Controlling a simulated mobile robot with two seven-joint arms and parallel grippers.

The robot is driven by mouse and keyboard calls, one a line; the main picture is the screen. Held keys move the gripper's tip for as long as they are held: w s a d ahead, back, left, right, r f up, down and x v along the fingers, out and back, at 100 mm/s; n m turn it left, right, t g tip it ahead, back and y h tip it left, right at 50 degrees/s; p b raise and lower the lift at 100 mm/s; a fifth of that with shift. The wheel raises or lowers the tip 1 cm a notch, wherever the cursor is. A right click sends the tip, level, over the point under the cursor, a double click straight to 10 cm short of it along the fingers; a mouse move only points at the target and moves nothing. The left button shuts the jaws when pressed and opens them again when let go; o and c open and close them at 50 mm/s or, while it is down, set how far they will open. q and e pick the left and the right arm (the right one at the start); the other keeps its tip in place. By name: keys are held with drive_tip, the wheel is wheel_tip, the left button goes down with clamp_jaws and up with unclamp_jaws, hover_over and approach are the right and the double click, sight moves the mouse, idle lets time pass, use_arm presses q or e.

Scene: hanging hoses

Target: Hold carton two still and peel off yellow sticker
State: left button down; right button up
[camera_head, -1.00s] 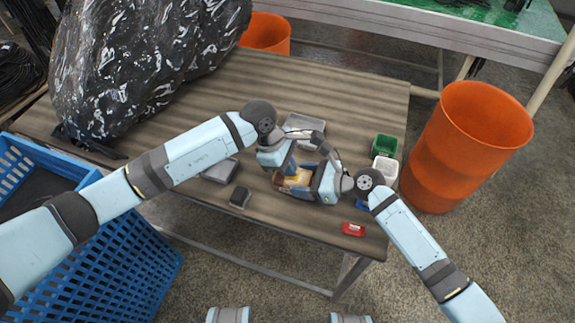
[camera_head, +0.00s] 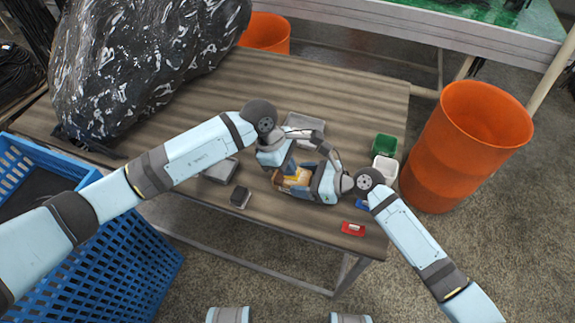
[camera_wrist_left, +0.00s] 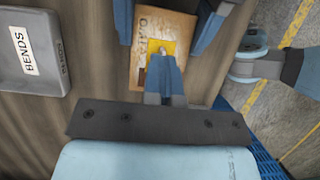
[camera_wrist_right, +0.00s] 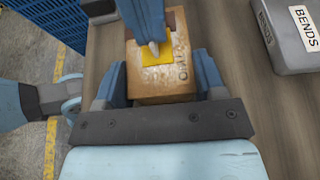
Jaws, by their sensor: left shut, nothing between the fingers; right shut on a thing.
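The carton, a brown box with dark print on top (camera_wrist_right: 160,84), is on the wooden table (camera_head: 330,82); it also shows in the head view (camera_head: 297,180) and the left wrist view (camera_wrist_left: 150,24). A square yellow sticker (camera_wrist_right: 162,55) is on its top face. My right gripper (camera_wrist_right: 157,80) is shut on the carton, one finger along each side. My left gripper (camera_wrist_left: 164,60) is shut and empty, its tips over the yellow sticker, partly hiding it. I cannot tell whether the tips touch the sticker. The sticker looks flat on the carton.
A grey bin labelled BENDS (camera_wrist_right: 292,50) stands beside the carton. Green (camera_head: 384,145) and white (camera_head: 385,168) trays and a red item (camera_head: 353,229) sit near the table's right edge. A small dark box (camera_head: 240,197) lies at the front. A black bag (camera_head: 140,65) fills the back left.

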use_arm(q)
drive_tip(key=shift+r, duration=0.75)
idle(0.3)
drive_tip(key=shift+r, duration=2.9)
use_arm(e)
drive_tip(key=o, duration=1)
drive_tip(key=shift+c, duration=0.2)
drive_tip(key=v, duration=1.2)
use_arm(q)
drive_tip(key=shift+r, duration=0.1)
use_arm(e)
drive_tip(key=shift+r, duration=0.1)
